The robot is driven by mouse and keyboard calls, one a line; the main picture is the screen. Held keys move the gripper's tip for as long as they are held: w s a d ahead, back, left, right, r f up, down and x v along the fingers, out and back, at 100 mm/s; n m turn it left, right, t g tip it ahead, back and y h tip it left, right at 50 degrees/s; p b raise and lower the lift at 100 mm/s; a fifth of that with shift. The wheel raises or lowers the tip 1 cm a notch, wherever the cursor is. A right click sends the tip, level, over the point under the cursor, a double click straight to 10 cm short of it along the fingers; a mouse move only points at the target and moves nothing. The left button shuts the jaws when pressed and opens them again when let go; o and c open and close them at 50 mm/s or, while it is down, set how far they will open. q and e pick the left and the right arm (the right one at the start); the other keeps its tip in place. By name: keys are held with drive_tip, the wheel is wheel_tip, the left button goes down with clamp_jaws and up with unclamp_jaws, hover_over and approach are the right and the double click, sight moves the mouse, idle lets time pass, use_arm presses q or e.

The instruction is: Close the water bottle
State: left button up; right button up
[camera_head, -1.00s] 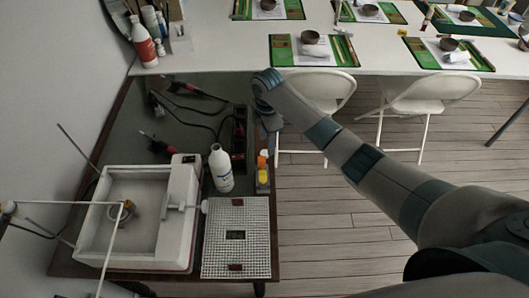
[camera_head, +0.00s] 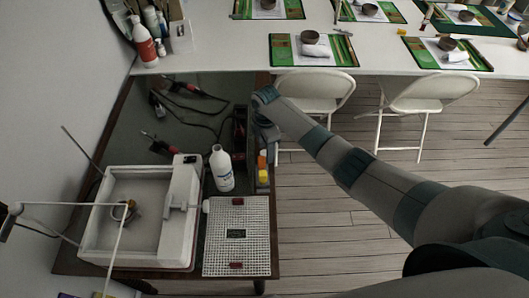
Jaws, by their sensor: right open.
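My left gripper is not in view.
A white basin machine (camera_head: 98,228) stands left of the bottle. The gridded panel (camera_head: 216,258) lies in front. Small orange and yellow bottles (camera_head: 262,162) stand by my right gripper. Cables and tools (camera_head: 190,95) lie behind. A long white table (camera_head: 225,40) with place settings crosses the back.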

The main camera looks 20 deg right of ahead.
idle(0.4)
drive_tip(key=c, duration=1.1)
drive_tip(key=shift+r, duration=0.1)
drive_tip(key=shift+r+b, duration=0.3)
drive_tip(key=shift+r, duration=0.15)
drive_tip(key=r, duration=0.1)
drive_tip(key=d+r+b, duration=0.1)
drive_tip(key=r, duration=0.1)
drive_tip(key=shift+s+r, duration=0.1)
drive_tip(key=shift+s, duration=0.05)
drive_tip(key=s+d+r+b, duration=0.2)
drive_tip(key=s+d+r, duration=0.2)
drive_tip(key=d, duration=0.5)
drive_tip(key=shift+s+d+r+b, duration=0.25)
drive_tip(key=shift+s+r+b, duration=0.1)
drive_tip(key=shift+r, duration=1)
